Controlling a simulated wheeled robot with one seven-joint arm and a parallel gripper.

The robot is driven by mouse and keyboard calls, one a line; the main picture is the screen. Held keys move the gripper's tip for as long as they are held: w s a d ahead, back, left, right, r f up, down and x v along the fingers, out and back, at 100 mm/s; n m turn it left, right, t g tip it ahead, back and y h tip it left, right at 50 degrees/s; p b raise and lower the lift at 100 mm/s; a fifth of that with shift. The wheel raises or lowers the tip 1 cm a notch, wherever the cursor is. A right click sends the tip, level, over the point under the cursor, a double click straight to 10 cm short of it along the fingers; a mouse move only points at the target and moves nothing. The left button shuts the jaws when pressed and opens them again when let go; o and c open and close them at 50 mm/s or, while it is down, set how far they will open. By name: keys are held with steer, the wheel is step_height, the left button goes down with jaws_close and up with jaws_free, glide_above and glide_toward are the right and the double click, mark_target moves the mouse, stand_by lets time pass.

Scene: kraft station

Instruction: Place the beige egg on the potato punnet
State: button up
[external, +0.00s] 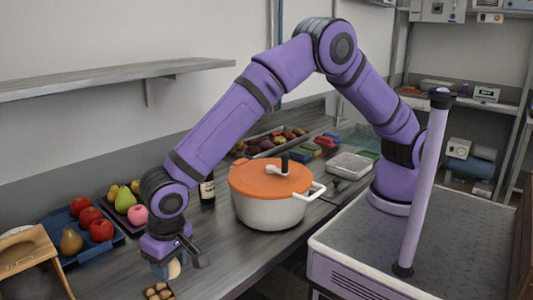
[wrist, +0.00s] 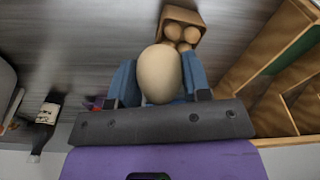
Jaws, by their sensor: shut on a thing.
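My gripper (external: 170,268) points down over the front left of the counter and is shut on the beige egg (external: 175,269). In the wrist view the egg (wrist: 160,74) sits between the two blue fingers. The potato punnet (external: 170,296) is a small brown box with several round tan potatoes, at the bottom edge of the external view, partly cut off. In the wrist view the punnet (wrist: 202,42) is just beyond the egg, which hides part of its near side. The egg appears held above the counter, close to the punnet; the exact gap cannot be told.
A wooden crate (external: 38,245) stands left of the punnet. A blue tray (external: 73,257) of fruit lies behind it. A dark bottle (external: 207,190) and a white pot with an orange lid (external: 270,180) stand further back. The counter right of my gripper is clear.

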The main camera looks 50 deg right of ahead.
mark_target(156, 290)
steer(key=shift+w+a+f, duration=0.2)
steer(key=shift+w+a, duration=1)
steer(key=shift+a, duration=0.3)
steer(key=shift+f, duration=1.7)
steer(key=shift+f, duration=0.1)
steer(key=o, duration=0.7)
steer(key=shift+o, duration=0.2)
step_height(156, 290, up, 12)
steer(key=s, duration=0.1)
steer(key=shift+s+d, duration=0.25)
steer(key=shift+s, duration=0.05)
